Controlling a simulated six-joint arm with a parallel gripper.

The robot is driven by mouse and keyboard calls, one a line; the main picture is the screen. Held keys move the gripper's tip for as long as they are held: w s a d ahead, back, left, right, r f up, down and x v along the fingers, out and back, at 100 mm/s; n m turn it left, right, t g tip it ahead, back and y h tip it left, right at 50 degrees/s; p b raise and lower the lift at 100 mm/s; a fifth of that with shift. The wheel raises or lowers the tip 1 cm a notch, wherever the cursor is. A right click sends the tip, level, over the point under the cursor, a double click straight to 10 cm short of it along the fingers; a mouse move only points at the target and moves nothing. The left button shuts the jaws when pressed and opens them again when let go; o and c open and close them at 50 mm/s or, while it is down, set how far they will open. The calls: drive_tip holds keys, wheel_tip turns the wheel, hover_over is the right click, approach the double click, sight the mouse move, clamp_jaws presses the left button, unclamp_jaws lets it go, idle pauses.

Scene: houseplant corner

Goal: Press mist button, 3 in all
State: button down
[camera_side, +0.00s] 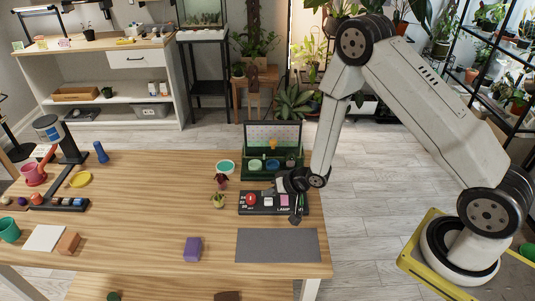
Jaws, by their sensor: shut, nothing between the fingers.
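A dark control panel (262,211) lies on the right part of the wooden table. It has a large red button (250,199) at its left and smaller coloured buttons beside it. A pink button (285,200) shows near my gripper. Part of a label reads "LAMP"; the rest is too small to read, so I cannot tell which button is the mist one. My gripper (296,217) is shut and empty, pointing down over the right end of the panel. It hides some of the panel's right side. I cannot tell whether its tips touch the panel.
A green open box (258,172) with small items stands just behind the panel. A grey mat (278,245) lies in front. Small plants (217,200) and a teal-topped pot (224,167) stand to the left. A purple block (193,249) is front left. The table's middle is clear.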

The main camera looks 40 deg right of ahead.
sight(271, 202)
drive_tip(key=shift+r, duration=2.35)
idle(1.0)
wheel_tip(271, 202, up, 4)
drive_tip(key=shift+f, duration=0.1)
idle(0.3)
drive_tip(key=shift+f, duration=0.1)
drive_tip(key=shift+f, duration=4.3)
drive_tip(key=shift+f, duration=0.45)
